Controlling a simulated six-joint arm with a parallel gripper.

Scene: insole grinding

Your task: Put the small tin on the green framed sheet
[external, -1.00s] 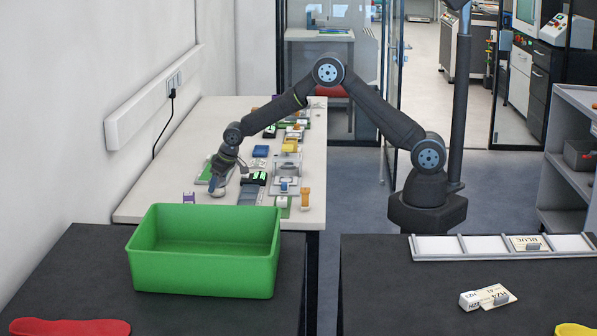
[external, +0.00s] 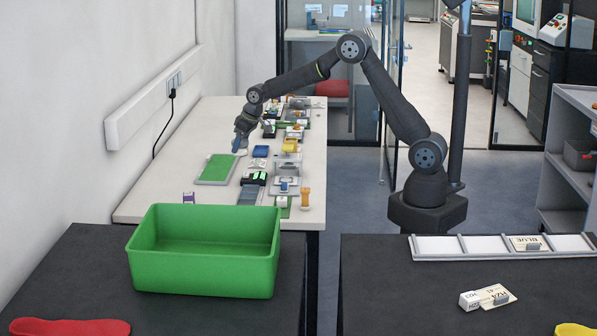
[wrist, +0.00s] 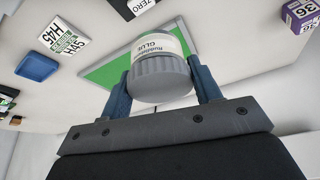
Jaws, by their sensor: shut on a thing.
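The small tin (wrist: 160,78) is white with a grey ribbed lid and a label reading GLUE. My gripper (wrist: 163,88) is shut on it, one blue finger on each side. In the external view my gripper (external: 240,144) is beyond the far end of the green framed sheet (external: 218,168), and the tin is too small there to make out well. The sheet is green with a grey frame and lies flat on the white table. In the wrist view the green sheet (wrist: 108,73) shows behind the tin, partly hidden by it.
A purple block (external: 189,197) stands at the near left. A large green bin (external: 203,277) is in front. The table's left side is clear.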

